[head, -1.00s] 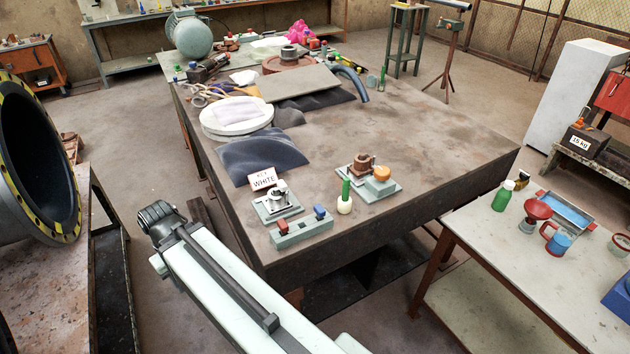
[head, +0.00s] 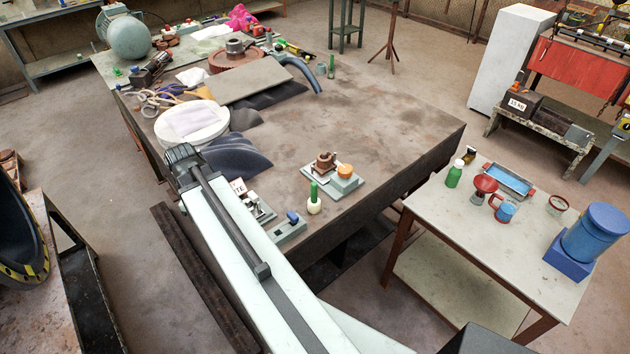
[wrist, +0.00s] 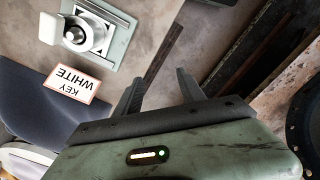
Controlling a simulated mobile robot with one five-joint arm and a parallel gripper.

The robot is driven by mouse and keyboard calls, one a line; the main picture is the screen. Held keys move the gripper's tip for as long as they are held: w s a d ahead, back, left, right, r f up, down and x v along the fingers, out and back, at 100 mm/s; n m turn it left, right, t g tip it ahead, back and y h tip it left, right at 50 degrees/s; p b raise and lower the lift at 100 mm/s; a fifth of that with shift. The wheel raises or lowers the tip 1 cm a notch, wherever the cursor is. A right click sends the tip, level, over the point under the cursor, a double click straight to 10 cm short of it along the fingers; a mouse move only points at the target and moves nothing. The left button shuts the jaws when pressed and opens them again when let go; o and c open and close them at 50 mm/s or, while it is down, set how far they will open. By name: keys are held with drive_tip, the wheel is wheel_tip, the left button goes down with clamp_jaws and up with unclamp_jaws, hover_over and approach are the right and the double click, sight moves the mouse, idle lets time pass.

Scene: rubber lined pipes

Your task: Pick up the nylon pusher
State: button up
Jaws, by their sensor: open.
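What looks like the nylon pusher, a cream round foot with an upright green handle (head: 314,199), stands on the big table near its front edge in the head view. It stands right of my arm and is not in the wrist view. My gripper (wrist: 160,88) shows in the wrist view with its two fingers apart and nothing between them. The fingers are over the table's edge and the floor, beside the fixture and card. In the head view the fingers cannot be made out at the arm's end.
A "KEY WHITE" card (wrist: 75,79) and a grey fixture with a round knob (wrist: 88,34) lie near my gripper. A blue-knobbed block (head: 291,222) is partly behind my arm. A plate with brown and orange parts (head: 333,176) stands behind the pusher. The table's right part is clear.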

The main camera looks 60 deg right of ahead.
drive_tip(key=s+d+r+n, duration=0.1)
drive_tip(key=s+d+n, duration=0.1)
drive_tip(key=s+d, duration=0.35)
drive_tip(key=s+d+r+n, duration=0.1)
drive_tip(key=s+d+r, duration=0.1)
drive_tip(key=d, duration=0.7)
drive_tip(key=r+n+p, duration=0.1)
drive_tip(key=n+p, duration=0.1)
drive_tip(key=n, duration=0.3)
hover_over(315, 193)
drive_tip(key=shift+d+r, duration=0.2)
drive_tip(key=shift+d, duration=0.2)
drive_tip(key=f+b, duration=0.8)
drive_tip(key=shift+w+f, duration=0.1)
drive_tip(key=shift+w, duration=0.25)
drive_tip(key=shift+r, duration=0.2)
clamp_jaws()
